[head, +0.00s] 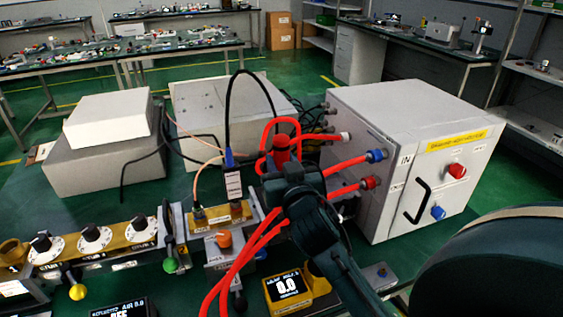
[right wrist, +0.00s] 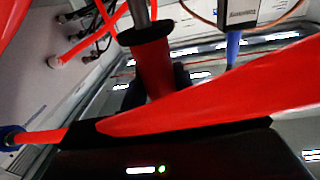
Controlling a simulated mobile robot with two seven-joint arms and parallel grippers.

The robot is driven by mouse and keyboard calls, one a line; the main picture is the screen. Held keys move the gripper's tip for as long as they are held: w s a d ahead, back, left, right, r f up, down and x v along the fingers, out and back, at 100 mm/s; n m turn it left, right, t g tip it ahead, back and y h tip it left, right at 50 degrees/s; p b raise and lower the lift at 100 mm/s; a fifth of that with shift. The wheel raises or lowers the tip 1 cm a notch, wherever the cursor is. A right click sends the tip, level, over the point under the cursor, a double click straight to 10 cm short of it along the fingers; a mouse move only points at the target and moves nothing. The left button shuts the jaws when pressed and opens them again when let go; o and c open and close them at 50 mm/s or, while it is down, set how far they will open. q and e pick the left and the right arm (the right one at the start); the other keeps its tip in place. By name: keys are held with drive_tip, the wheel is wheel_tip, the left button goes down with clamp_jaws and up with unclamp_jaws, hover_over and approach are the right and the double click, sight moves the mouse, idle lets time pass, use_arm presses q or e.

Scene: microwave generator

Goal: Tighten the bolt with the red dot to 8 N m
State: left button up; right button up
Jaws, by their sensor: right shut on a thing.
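My right gripper (head: 283,172) is in the middle of the head view, above the bench setup. It is shut on a red-handled tool (head: 281,150) with a black collar. In the right wrist view the red handle (right wrist: 152,70) stands between my dark fingers, and a silver shaft extends from its collar. A red hose crosses close in front of that camera and hides part of the grip. I cannot make out a bolt with a red dot. My left gripper is not in view.
Red hoses (head: 345,165) run from the white cabinet (head: 420,150) past my right arm. A black cable (head: 232,100) arches to a blue-ended connector (head: 232,180) left of the gripper. A row of dials (head: 92,235) and grey boxes (head: 105,160) stand at left.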

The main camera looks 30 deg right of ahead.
sight(281, 137)
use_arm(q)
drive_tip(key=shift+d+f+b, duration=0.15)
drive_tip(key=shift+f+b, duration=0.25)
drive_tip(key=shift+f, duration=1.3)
use_arm(e)
drive_tip(key=shift+f, duration=0.8)
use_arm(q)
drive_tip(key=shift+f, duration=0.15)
use_arm(e)
drive_tip(key=shift+f, duration=0.45)
idle(0.3)
drive_tip(key=shift+s, duration=0.1)
drive_tip(key=shift+r, duration=0.1)
drive_tip(key=shift+r+p, duration=0.8)
wheel_tip(281, 137, up, 5)
drive_tip(key=p, duration=0.4)
drive_tip(key=shift+r, duration=0.15)
use_arm(q)
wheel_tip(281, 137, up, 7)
drive_tip(key=p, duration=0.2)
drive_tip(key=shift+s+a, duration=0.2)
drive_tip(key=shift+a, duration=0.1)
use_arm(e)
drive_tip(key=shift+r, duration=1.5)
